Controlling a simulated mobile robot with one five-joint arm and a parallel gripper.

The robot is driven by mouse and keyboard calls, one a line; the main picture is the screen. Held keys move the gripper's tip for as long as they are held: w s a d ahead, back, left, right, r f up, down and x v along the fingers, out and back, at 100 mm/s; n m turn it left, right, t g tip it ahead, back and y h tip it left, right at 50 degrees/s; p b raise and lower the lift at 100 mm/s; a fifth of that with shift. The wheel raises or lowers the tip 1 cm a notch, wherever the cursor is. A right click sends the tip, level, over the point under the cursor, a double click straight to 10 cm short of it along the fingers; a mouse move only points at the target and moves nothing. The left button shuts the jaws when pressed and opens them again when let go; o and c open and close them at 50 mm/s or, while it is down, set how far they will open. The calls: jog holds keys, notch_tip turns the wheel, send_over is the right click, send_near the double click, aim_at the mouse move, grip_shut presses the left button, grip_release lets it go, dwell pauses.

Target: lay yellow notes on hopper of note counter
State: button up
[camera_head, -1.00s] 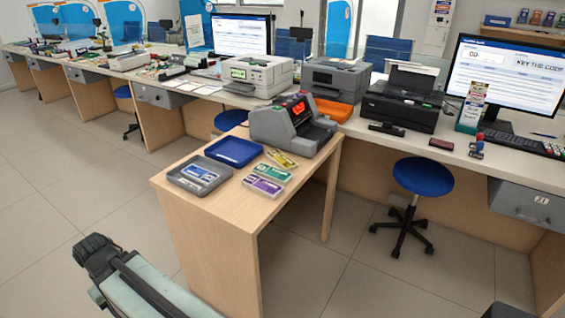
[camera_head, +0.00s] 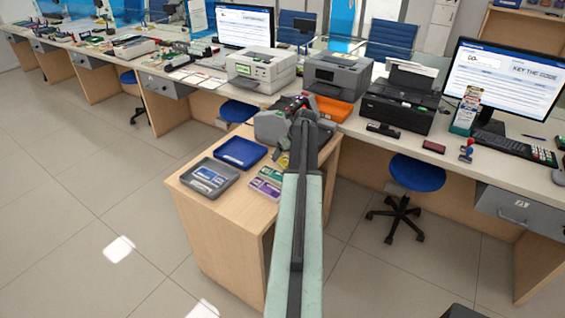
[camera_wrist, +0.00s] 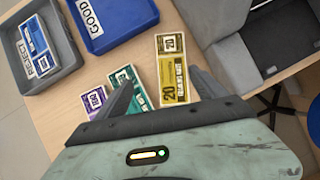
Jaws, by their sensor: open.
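The yellow notes (camera_wrist: 172,72) lie flat on the small wooden table in the wrist view, between the open fingers of my gripper (camera_wrist: 163,78). Whether the fingers are level with the notes or above them I cannot tell. In the head view only a corner of the yellow notes (camera_head: 283,160) shows beside my arm. The grey note counter (camera_head: 268,127) stands behind them, partly hidden by my arm. Its grey body (camera_wrist: 240,65) fills the upper right of the wrist view. Its hopper is not clearly seen.
Green notes (camera_wrist: 128,82) and purple notes (camera_wrist: 96,103) lie left of the yellow ones. A blue tray (camera_wrist: 118,14) marked GOOD and a grey tray (camera_wrist: 67,50) marked REJECT with notes in it stand beyond. A blue stool (camera_head: 417,173) is right of the table.

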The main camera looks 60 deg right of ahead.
aim_at(284, 161)
jog(key=shift+s+d+r+m, duration=0.2)
jog(key=shift+s+d+m, duration=0.6)
jog(key=shift+s+d, duration=0.3)
jog(key=b+x, duration=0.3)
jog(key=x, duration=0.1)
jog(key=b+x, duration=0.4)
jog(key=shift+a+f, duration=0.2)
jog(key=shift+r, duration=0.15)
jog(key=c, duration=1.6)
